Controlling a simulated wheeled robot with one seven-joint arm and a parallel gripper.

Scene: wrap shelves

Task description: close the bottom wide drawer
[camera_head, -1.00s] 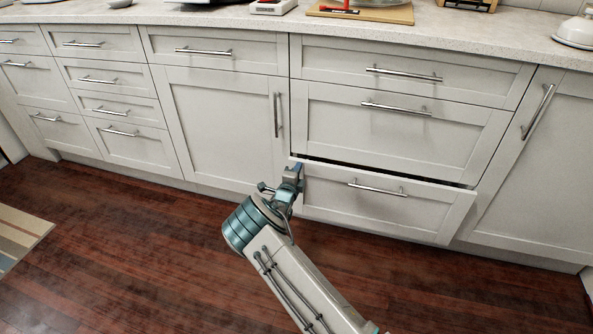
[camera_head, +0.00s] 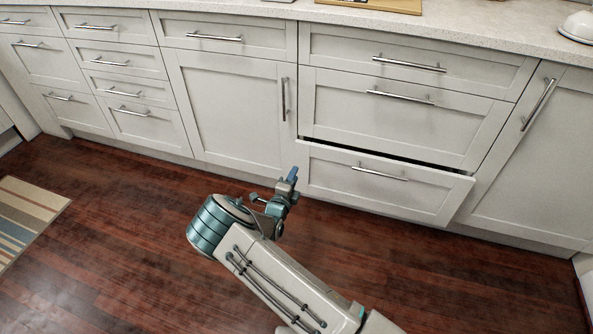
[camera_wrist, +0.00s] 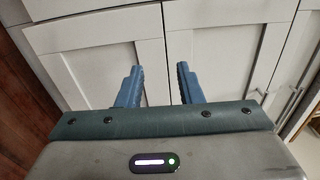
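The bottom wide drawer (camera_head: 340,192) is white with a silver bar handle (camera_head: 379,173). It stands partly out from the cabinet, with a dark gap along its top edge. My gripper (camera_head: 291,176) is off the drawer's left end, in front of the cabinet and apart from the handle. In the wrist view my gripper (camera_wrist: 158,78) has its two blue fingers spread with nothing between them. White cabinet panels lie beyond the fingers; I cannot tell which front each one is.
The wide middle drawer (camera_head: 390,125) above looks shut. A tall door (camera_head: 230,110) stands left of the drawer and another door (camera_head: 530,170) right. The dark wooden floor (camera_head: 120,230) is clear, with a striped rug (camera_head: 30,220) at far left.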

